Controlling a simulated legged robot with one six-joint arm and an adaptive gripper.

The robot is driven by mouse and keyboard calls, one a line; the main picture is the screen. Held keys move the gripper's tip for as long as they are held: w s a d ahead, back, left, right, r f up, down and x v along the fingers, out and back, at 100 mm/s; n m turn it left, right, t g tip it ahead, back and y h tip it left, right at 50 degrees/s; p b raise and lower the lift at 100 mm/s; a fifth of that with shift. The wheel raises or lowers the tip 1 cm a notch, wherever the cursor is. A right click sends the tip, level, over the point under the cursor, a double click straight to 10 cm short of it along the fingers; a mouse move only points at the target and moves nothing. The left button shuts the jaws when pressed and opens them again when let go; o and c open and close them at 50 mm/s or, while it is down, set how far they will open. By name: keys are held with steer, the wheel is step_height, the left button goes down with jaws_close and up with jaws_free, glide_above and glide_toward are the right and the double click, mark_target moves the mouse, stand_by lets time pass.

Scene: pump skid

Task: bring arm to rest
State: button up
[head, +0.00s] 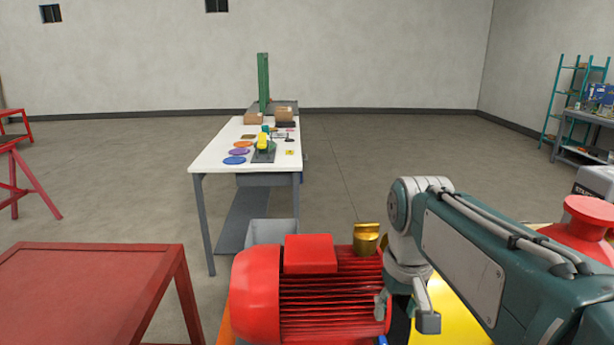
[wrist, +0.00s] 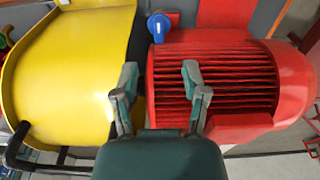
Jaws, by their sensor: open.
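My arm reaches in from the right in the head view, with its wrist bent downward. My gripper (head: 404,312) hangs beside the right end of the red finned motor (head: 262,290). In the wrist view my gripper (wrist: 160,82) has its two fingers spread apart with nothing between them. The fingers lie in front of the edge between the red motor (wrist: 240,72) and the yellow guard (wrist: 70,70). I cannot tell how far they are from either surface.
A brass cap (head: 366,238) stands behind the motor. A blue handle (wrist: 160,26) shows near the motor in the wrist view. A red table (head: 85,285) stands at left, a white workbench (head: 215,160) ahead. A red valve part (head: 588,215) is at right. Open floor lies between.

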steer(key=s+f+t, duration=0.4)
steer(key=s+f, duration=0.1)
steer(key=s, duration=0.6)
steer(key=shift+s+t, duration=0.25)
steer(key=shift+t, duration=0.05)
